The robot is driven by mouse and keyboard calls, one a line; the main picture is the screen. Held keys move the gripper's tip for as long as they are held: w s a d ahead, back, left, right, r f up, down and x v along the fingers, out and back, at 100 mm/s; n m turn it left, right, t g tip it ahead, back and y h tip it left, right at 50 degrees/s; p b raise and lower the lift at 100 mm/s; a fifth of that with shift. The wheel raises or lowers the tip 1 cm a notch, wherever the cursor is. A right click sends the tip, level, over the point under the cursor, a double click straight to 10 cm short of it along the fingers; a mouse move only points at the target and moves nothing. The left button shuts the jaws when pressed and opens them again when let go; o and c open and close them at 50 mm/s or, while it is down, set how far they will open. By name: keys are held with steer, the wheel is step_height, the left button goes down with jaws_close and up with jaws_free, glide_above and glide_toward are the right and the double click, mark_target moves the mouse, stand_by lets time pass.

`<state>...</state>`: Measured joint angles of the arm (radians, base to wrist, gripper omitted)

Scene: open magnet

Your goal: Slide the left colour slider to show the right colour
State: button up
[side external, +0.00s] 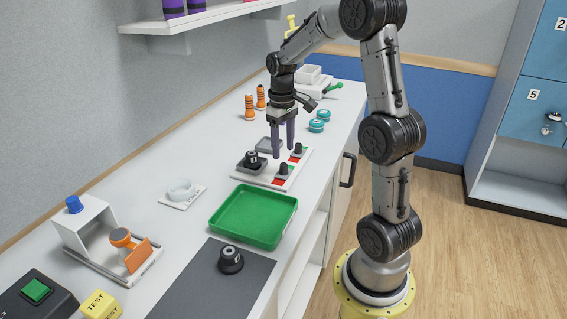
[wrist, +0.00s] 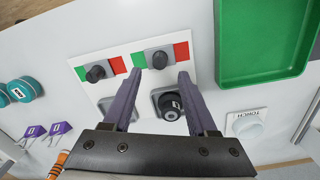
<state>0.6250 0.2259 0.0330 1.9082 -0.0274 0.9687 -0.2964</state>
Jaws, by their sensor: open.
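A white panel (wrist: 135,85) carries two sliders. In the wrist view, the left-hand slider knob (wrist: 95,73) and the right-hand slider knob (wrist: 159,59) are black on grey plates, each with green showing on its left and red on its right. In the side view the near slider knob (side external: 284,169) and the far slider knob (side external: 298,150) stand along the panel's right side. My gripper (side external: 284,153) is open and points down above the panel. In the wrist view its fingers (wrist: 160,76) appear either side of the right-hand knob. I cannot tell if they touch it.
A round black knob on a grey base (side external: 252,159) stands on the same panel, beside a grey square (side external: 268,145). A green tray (side external: 254,216) lies close by toward the camera. Teal discs (side external: 318,120) and orange-black items (side external: 250,108) stand farther back.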

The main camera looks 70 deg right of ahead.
mark_target(283, 164)
step_height(283, 164, down, 6)
steer(key=shift+r, duration=0.1)
stand_by(0.4)
jaws_close()
stand_by(1.2)
